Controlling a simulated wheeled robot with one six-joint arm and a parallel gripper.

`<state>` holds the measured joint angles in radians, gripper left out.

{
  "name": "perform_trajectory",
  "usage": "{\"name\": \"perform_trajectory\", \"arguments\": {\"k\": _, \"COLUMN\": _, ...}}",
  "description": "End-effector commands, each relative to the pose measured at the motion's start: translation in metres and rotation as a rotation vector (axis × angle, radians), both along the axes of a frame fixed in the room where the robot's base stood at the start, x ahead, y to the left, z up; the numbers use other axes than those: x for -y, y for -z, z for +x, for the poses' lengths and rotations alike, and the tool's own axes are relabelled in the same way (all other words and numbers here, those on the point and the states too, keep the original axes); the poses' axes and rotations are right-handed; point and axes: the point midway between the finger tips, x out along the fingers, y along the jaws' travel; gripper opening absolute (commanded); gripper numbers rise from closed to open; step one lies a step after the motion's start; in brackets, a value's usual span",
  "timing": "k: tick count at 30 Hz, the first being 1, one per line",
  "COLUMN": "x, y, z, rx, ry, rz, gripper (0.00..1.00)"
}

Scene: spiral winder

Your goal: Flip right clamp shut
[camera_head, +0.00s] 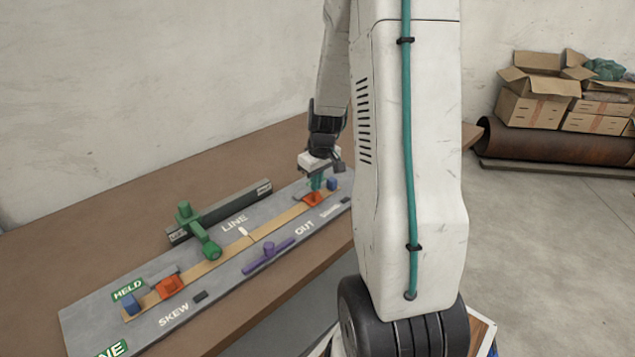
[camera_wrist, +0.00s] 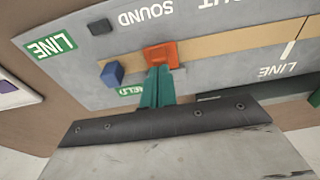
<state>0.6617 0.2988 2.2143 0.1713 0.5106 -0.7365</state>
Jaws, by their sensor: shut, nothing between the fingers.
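The right clamp is an orange piece (camera_head: 313,199) near the right end of the tan strip, with a blue block (camera_head: 332,184) beside it. In the wrist view the orange clamp (camera_wrist: 160,56) is just beyond my fingertips, and the blue block (camera_wrist: 112,73) is to its left. My gripper (camera_head: 316,184) has teal fingers pressed together, pointing down at the clamp. In the wrist view the fingertips (camera_wrist: 157,72) overlap the clamp's near edge; I cannot tell whether they touch. The fingers partly hide the clamp, so its lid angle is unclear.
The tan strip (camera_head: 220,258) runs along the grey board. A left orange clamp (camera_head: 170,287) and blue block (camera_head: 131,304) sit at its other end. A green lever (camera_head: 205,243) stands mid-board, with a purple handle (camera_head: 268,254) in front. A wall rises behind.

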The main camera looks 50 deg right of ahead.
Motion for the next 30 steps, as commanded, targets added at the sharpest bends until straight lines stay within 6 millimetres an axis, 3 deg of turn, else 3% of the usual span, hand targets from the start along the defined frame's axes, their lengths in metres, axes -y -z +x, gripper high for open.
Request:
{"name": "perform_trajectory", "arguments": {"k": 16, "x": -0.001, "y": -0.003, "z": 0.007, "rx": 0.002, "ry": -0.004, "rz": -0.002, "gripper": 0.00}}
{"name": "perform_trajectory", "arguments": {"k": 23, "x": -0.005, "y": -0.043, "z": 0.009, "rx": 0.006, "ry": -0.011, "rz": -0.004, "gripper": 0.00}}
{"name": "perform_trajectory", "arguments": {"k": 30, "x": -0.007, "y": -0.079, "z": -0.035, "rx": 0.004, "ry": -0.006, "rz": -0.003, "gripper": 0.00}}
